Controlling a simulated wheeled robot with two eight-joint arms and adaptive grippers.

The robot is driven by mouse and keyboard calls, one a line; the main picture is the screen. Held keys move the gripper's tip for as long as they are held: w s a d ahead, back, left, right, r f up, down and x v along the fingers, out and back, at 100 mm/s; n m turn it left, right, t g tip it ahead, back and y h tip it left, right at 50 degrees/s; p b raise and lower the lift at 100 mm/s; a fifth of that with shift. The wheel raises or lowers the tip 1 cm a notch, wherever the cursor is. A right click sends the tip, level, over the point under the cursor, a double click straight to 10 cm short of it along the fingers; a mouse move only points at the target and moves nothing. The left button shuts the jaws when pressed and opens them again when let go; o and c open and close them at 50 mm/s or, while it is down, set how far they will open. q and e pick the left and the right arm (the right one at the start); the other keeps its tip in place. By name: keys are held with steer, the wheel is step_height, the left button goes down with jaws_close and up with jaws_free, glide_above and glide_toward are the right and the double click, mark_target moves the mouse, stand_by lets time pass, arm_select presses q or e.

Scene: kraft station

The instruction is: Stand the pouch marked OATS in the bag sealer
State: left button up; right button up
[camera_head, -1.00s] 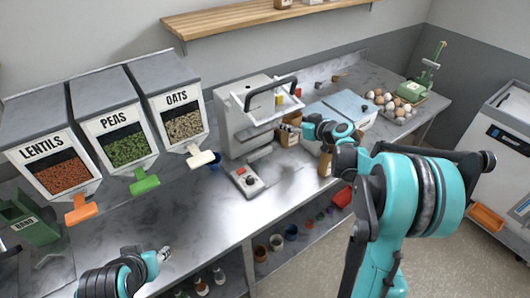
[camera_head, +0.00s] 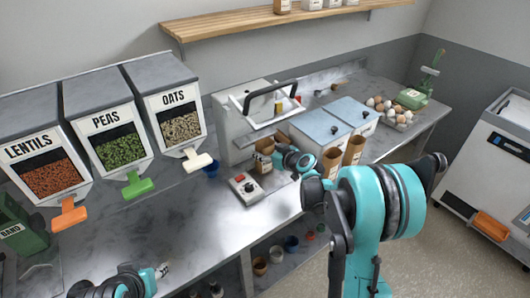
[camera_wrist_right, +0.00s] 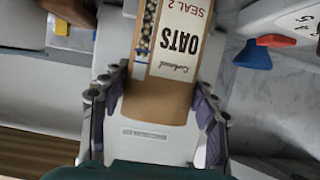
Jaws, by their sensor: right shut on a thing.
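The pouch marked OATS (camera_wrist_right: 172,62) is brown with a white label, also reading SEAL 2, and a clear strip in the right wrist view. My right gripper (camera_wrist_right: 160,100) is shut on its sides. In the head view the pouch (camera_head: 264,154) looks about upright, in front of the bag sealer (camera_head: 232,128), held by my right gripper (camera_head: 275,158). The sealer is a pale machine with a black handle. Whether the pouch touches the sealer cannot be told. My left gripper (camera_head: 162,271) is low at the left, apart from these; its fingers are too small to read.
A control box (camera_head: 245,188) lies before the sealer. Two brown pouches (camera_head: 331,161) (camera_head: 354,150) stand right of my right gripper by blue-grey boxes (camera_head: 322,128). Dispensers for lentils (camera_head: 48,178), peas (camera_head: 120,150) and oats (camera_head: 180,126) line the left.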

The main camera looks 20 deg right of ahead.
steer(key=o, duration=1.6)
steer(key=shift+f, duration=0.1)
steer(key=shift+s+d+r, duration=0.15)
steer(key=shift+s+r, duration=0.1)
steer(key=shift+r, duration=0.1)
steer(key=p+v, duration=0.3)
steer(key=v, duration=0.8)
steer(key=s+a+r+m+g+h, duration=0.1)
steer(key=s+a+g, duration=0.1)
steer(key=s+a, duration=0.35)
steer(key=s+a+r+g, duration=0.1)
steer(key=s+a+g, duration=0.1)
steer(key=s, duration=0.6)
steer(key=s+m+h, duration=0.1)
steer(key=s, duration=0.3)
steer(key=s+f+m+g+h, duration=0.1)
steer(key=s, duration=0.4)
steer(key=s+d+f+m+h, duration=0.1)
steer(key=s, duration=0.3)
steer(key=shift+s+f+g+h, duration=0.2)
steer(key=shift+g+h, duration=0.1)
steer(key=shift+g, duration=0.1)
